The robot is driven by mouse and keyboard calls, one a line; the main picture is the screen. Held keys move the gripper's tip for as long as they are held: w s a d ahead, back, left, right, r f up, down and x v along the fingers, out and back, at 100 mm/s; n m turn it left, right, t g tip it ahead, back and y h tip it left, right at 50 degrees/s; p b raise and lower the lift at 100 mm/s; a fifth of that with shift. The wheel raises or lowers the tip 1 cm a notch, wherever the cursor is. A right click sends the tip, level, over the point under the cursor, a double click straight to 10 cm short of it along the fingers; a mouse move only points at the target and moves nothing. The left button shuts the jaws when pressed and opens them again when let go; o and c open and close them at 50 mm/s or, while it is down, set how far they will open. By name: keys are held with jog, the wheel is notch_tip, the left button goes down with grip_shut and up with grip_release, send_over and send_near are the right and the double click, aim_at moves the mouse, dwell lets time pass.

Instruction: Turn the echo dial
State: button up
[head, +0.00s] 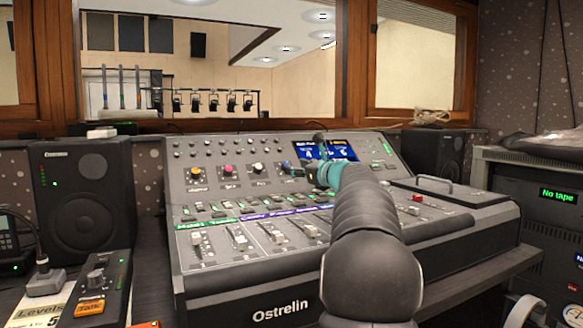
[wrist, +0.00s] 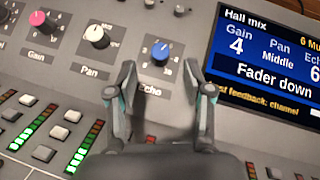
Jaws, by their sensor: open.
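The echo dial (wrist: 160,53) is a round blue knob with a white pointer line, on a dark scale plate above the label "Echo" in the wrist view. My gripper (wrist: 162,72) is open, one finger to the left and one to the right of the dial, with a gap on each side. No contact with the dial shows.
The pan dial (wrist: 95,36), white, and the gain dial (wrist: 38,18), pink, are left of the echo dial. A lit screen (wrist: 268,55) stands close on the right, showing Gain 4 and Pan Middle. Faders (head: 238,238) line the front; a speaker (head: 85,195) stands left.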

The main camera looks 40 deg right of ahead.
jog(key=s, duration=0.7)
jog(key=shift+s+a, duration=0.15)
jog(key=shift+s, duration=0.15)
